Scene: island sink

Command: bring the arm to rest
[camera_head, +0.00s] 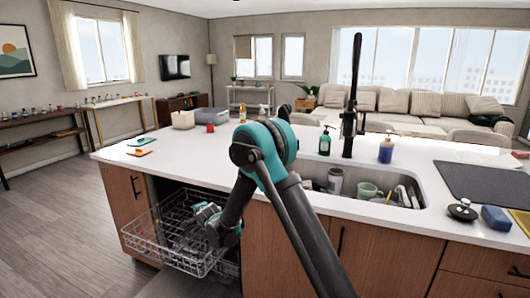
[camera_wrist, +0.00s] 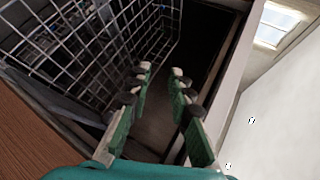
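My arm (camera_head: 262,165) rises over the counter edge and bends down to the open dishwasher. My gripper (camera_head: 205,212) is over the right part of the pulled-out wire rack (camera_head: 160,250). In the wrist view, the two green fingers of my gripper (camera_wrist: 162,74) stand apart with nothing between them, so it is open and empty. The rack wires (camera_wrist: 85,45) lie to the left of and beyond the fingers there. I cannot tell whether the fingers touch the rack.
The white island counter (camera_head: 235,170) is close above and behind my gripper. The sink (camera_head: 410,207) holds a green mug (camera_head: 367,190) and other dishes. A black faucet (camera_head: 349,110), a green soap bottle (camera_head: 325,144) and a blue bottle (camera_head: 386,152) stand behind it. The floor at left is clear.

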